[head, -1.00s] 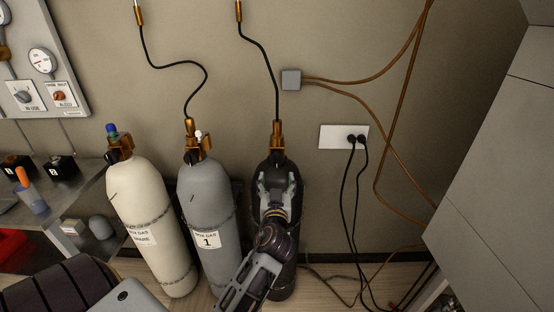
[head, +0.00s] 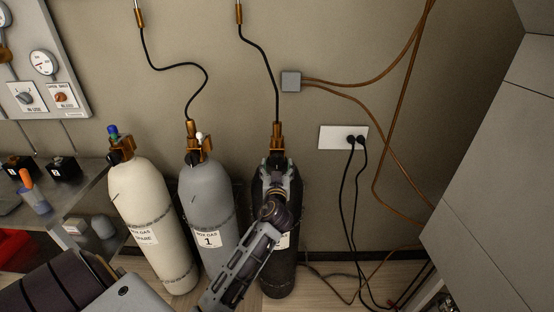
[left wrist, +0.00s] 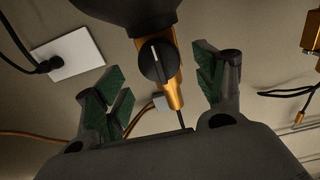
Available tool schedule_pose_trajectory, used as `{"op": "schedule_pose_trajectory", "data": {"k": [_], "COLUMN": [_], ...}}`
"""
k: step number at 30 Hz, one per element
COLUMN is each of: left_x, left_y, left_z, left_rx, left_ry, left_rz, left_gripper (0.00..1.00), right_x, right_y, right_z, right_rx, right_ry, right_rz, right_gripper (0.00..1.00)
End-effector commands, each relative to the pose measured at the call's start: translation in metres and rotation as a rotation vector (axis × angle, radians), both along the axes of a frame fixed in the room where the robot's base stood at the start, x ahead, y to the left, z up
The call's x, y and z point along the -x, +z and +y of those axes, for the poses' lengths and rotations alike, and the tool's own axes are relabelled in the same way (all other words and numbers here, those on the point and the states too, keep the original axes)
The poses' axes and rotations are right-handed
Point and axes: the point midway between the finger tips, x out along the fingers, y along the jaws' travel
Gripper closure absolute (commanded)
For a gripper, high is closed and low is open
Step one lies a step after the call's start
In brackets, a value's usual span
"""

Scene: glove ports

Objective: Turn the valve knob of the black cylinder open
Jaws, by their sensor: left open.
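The black cylinder (head: 293,204) stands upright at the right end of a row of cylinders against the wall. Its black valve knob (left wrist: 157,62) shows in the left wrist view, with a pale line running nearly lengthwise along the brass valve (left wrist: 172,90). My left gripper (head: 279,168) is at the top of the black cylinder and hides the knob in the head view. In the left wrist view its green-padded fingers are open, one on each side of the knob, with gaps and no visible contact. My right gripper is not in view.
A grey cylinder (head: 208,200) stands close on the left, with a cream cylinder (head: 146,200) beyond it. A black hose (head: 273,75) rises from the black cylinder's brass fitting (head: 277,135). A wall socket (head: 331,136) with hanging cables is to the right.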

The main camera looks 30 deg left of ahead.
Motion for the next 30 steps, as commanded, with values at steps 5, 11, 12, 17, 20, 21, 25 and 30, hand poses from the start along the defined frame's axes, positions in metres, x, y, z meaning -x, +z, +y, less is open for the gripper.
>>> {"op": "schedule_pose_trajectory", "data": {"k": [5, 11, 12, 17, 20, 21, 25, 30], "left_x": [-0.017, -0.031, -0.034, -0.039, -0.041, -0.041, -0.041, -0.041], "left_y": [0.002, 0.001, 0.001, 0.001, 0.000, 0.000, 0.000, 0.000], "left_z": [0.010, 0.019, 0.020, 0.024, 0.025, 0.025, 0.025, 0.025], "left_rx": [-0.002, -0.001, 0.000, -0.001, 0.000, 0.000, 0.000, 0.000], "left_ry": [0.000, 0.000, 0.000, 0.000, 0.001, 0.001, 0.001, 0.001], "left_rz": [-0.001, -0.001, 0.000, -0.001, 0.000, 0.000, 0.000, 0.000], "left_gripper": [0.30, 0.30, 0.30, 0.30, 0.30, 0.30, 0.30, 0.40], "right_x": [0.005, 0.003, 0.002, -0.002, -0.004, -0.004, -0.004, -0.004], "right_y": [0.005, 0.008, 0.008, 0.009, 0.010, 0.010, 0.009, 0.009], "right_z": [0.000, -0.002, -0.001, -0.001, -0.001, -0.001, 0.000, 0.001], "right_rx": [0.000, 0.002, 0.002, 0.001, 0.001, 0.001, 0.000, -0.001], "right_ry": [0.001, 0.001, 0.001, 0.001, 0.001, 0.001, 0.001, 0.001], "right_rz": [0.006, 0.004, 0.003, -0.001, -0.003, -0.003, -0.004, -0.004], "right_gripper": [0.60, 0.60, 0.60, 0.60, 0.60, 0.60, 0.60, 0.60]}}
